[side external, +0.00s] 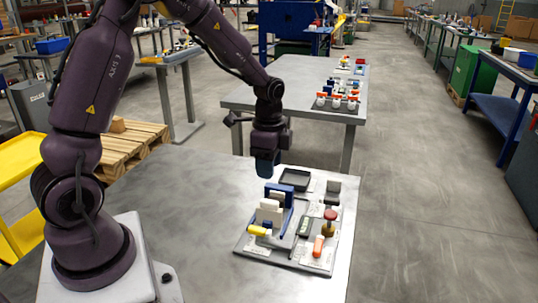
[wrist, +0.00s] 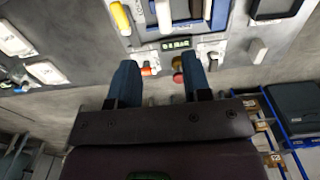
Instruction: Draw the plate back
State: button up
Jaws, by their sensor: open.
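The filter press is a small blue frame (side external: 287,188) on a grey base board, with upright pale plates (side external: 269,211) standing in it. In the wrist view the blue frame (wrist: 213,17) and a pale plate (wrist: 163,15) show at the top edge, partly cut off. I cannot tell the plates' exact spacing. My gripper (side external: 266,172) hangs above and slightly behind the press, apart from it. In the wrist view my gripper (wrist: 159,72) has its two blue fingers spread wide, with nothing held between them.
The board carries a yellow handle (side external: 259,231), an orange piece (side external: 318,245), a red-topped knob (side external: 330,215), a green display (side external: 304,225), a black tray (side external: 295,179) and a grey block (side external: 333,187). The metal table (side external: 190,220) is clear left of the board.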

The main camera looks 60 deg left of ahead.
notch_tip(320, 180, up, 2)
jog(key=shift+r, duration=0.2)
jog(key=s+d+r+n+t, duration=0.2)
jog(key=s+d+r+n, duration=0.2)
jog(key=s+r, duration=0.3)
jog(key=s+d+r+n+t, duration=0.3)
jog(key=s+d+r+n, duration=0.2)
jog(key=s+r, duration=0.3)
jog(key=shift+s+d+t, duration=0.3)
jog(key=shift+s+d, duration=0.4)
jog(key=shift+s, duration=0.3)
